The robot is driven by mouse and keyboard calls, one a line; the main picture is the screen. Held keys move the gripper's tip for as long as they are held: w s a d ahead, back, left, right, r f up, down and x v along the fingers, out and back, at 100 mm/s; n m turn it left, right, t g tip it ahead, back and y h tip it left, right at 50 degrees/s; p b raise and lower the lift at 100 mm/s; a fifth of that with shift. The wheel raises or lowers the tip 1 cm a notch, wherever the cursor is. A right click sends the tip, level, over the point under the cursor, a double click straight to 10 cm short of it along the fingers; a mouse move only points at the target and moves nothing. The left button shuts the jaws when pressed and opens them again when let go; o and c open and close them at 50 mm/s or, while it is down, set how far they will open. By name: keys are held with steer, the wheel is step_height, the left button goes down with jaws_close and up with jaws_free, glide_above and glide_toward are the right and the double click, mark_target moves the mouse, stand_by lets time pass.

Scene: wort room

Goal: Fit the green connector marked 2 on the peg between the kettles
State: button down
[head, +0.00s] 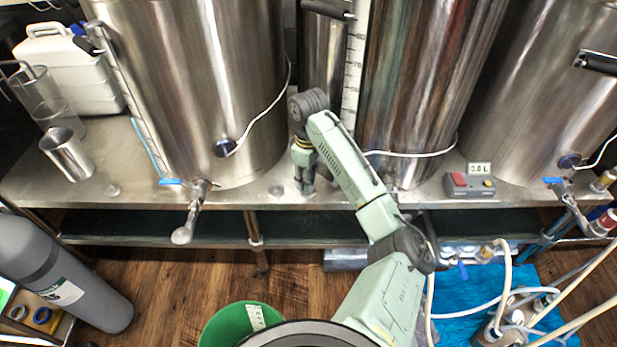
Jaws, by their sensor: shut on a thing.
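My gripper (304,186) points down, low over the steel bench between the left kettle (190,80) and the middle kettle (415,80). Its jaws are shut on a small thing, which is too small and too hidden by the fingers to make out. No green connector and no mark 2 can be read in this view. A small pale metal stub (277,190) stands on the bench just left of the gripper; I cannot tell whether it is the peg. Whether the held thing touches the bench or a peg is unclear.
A narrow steel cylinder (322,60) and a measuring scale (354,70) stand behind my arm. A valve handle (187,225) juts from the left kettle. A grey box with a display (470,184) is right. A white cable (415,154) crosses the middle kettle.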

steer(key=shift+f, duration=0.45)
steer(key=c, duration=1.1)
jaws_free()
